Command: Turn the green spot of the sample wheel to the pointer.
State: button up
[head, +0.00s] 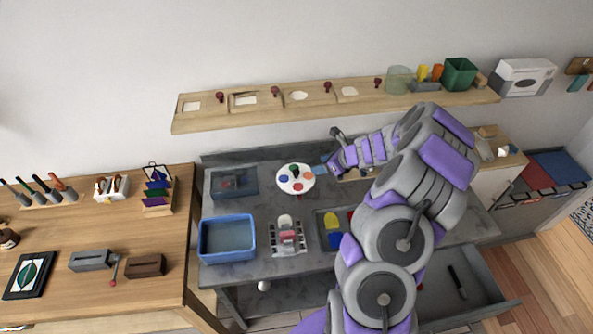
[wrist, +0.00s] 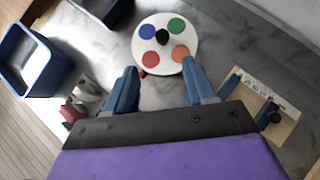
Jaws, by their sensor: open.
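The sample wheel is a white disc (wrist: 166,66) with green (wrist: 177,26), blue (wrist: 147,31), red (wrist: 150,59) and orange (wrist: 181,53) spots around a black knob (wrist: 162,36). In the wrist view the green spot is at the wheel's far right. The wheel (head: 288,187) also lies on the grey bench in the head view. A small red piece (wrist: 141,73) shows at the wheel's near-left rim; I cannot tell if it is the pointer. My gripper (wrist: 160,88) is open and empty, its fingers on the near side of the wheel. My gripper (head: 326,170) is right of the wheel in the head view.
A blue bin (head: 228,218) and a dark tray (head: 250,182) stand left of the wheel. A small device (head: 287,238) is in front. A wooden shelf (head: 330,108) runs along the wall behind. A light board (wrist: 262,107) lies right of my gripper.

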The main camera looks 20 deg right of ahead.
aim_at(296, 171)
jog(key=b+x, duration=0.3)
jog(key=x, duration=1.2)
jog(key=shift+d, duration=0.3)
jog(key=shift+d, duration=0.1)
jog(key=shift+c, duration=1.2)
grip_shut()
